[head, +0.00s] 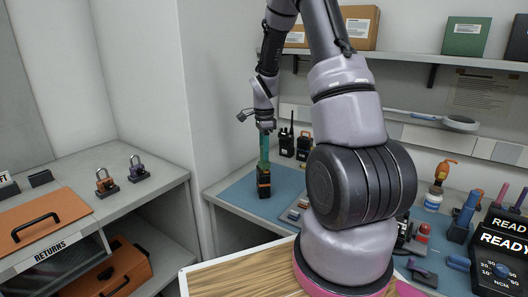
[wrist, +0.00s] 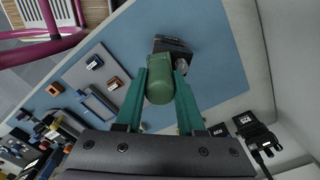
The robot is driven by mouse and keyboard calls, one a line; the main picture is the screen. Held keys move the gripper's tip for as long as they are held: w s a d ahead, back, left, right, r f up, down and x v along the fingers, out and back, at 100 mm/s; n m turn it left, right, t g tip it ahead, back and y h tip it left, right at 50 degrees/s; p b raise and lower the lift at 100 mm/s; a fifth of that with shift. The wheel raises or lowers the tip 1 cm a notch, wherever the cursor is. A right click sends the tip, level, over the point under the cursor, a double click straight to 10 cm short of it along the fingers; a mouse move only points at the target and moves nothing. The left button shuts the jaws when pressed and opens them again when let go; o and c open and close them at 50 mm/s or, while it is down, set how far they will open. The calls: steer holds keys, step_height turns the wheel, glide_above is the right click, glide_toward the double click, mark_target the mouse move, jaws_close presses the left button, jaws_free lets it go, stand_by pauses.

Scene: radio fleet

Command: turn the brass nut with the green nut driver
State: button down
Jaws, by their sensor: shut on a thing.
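My gripper (wrist: 160,95) has teal fingers shut on the sides of the green nut driver (wrist: 159,82), whose rounded handle end faces the wrist camera. In the head view my gripper (head: 264,155) points straight down over the blue mat. Just below it a dark block with an orange band (head: 264,184) stands on the mat. In the wrist view this dark block (wrist: 173,46) shows beyond the driver, with a small pale round part at its side. The driver's tip and the brass nut are hidden, so I cannot tell whether they touch.
The blue mat (head: 238,190) has small parts on its right side. Black radios (head: 286,141) stand behind, near the wall. A READY unit (head: 500,262) stands at right. My arm hides the middle.

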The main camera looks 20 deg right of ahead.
steer(key=shift+f, duration=0.7)
stand_by(0.3)
steer(key=shift+m, duration=0.3)
steer(key=shift+a+m, duration=0.1)
steer(key=shift+m, duration=1.1)
steer(key=m, duration=1.1)
steer(key=shift+m, duration=0.4)
steer(key=shift+r, duration=0.1)
steer(key=shift+r, duration=1.95)
